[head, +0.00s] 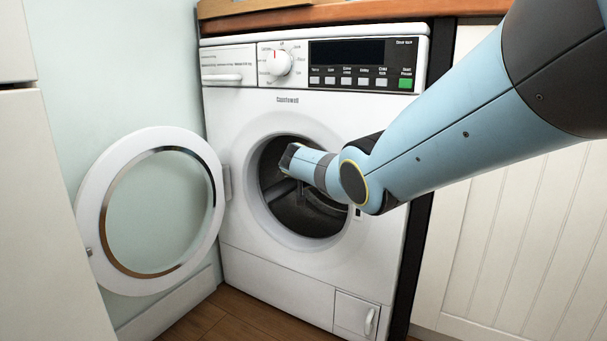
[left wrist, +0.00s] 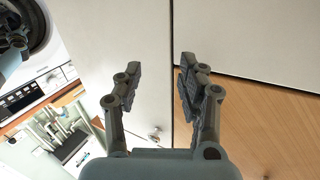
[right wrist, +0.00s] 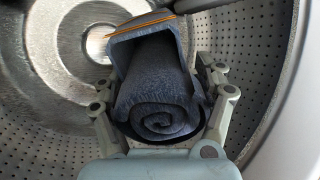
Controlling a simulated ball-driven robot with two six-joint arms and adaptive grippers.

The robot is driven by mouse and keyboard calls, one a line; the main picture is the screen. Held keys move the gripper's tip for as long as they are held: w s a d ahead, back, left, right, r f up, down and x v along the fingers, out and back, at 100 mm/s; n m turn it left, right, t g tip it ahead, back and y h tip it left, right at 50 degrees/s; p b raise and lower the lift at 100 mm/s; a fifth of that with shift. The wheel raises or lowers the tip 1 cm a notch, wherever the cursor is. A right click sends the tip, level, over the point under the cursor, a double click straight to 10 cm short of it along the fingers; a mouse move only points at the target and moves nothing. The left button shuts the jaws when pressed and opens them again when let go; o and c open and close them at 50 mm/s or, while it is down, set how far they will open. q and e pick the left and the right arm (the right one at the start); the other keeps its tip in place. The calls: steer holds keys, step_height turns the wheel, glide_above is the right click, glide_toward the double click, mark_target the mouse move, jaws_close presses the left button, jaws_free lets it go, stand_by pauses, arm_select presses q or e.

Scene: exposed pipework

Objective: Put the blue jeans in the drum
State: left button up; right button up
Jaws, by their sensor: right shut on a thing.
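The blue jeans (right wrist: 160,105) are a dark blue rolled bundle in the right wrist view. My right gripper (right wrist: 162,95) is shut on them, one finger on each side. It holds them inside the drum (right wrist: 255,60), whose perforated metal wall and back surround them. In the head view my right arm reaches through the round opening into the drum (head: 310,215); the gripper and the jeans are hidden there. My left gripper (left wrist: 160,85) is open and empty in the left wrist view, beside pale cabinet fronts and wooden floor.
The white washing machine (head: 285,265) stands under a wooden worktop (head: 300,15). Its round door (head: 95,220) is swung wide open to the left. White cabinets (head: 45,200) stand close on the left, and a panelled front (head: 520,230) is on the right.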

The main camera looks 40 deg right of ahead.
steer(key=shift+w+d+b, duration=0.3)
steer(key=shift+w+b, duration=0.05)
steer(key=shift+b, duration=0.05)
arm_select(q)
step_height(320, 180, up, 7)
steer(key=w+t+h, duration=0.1)
steer(key=w+t, duration=0.1)
steer(key=t, duration=0.1)
steer(key=shift+w+d+m, duration=0.25)
steer(key=shift+d+m, duration=0.15)
steer(key=shift+d, duration=0.05)
arm_select(e)
steer(key=shift+w+d+r, duration=0.1)
arm_select(q)
steer(key=shift+r, duration=0.1)
arm_select(e)
steer(key=o, duration=1.7)
steer(key=v, duration=1.2)
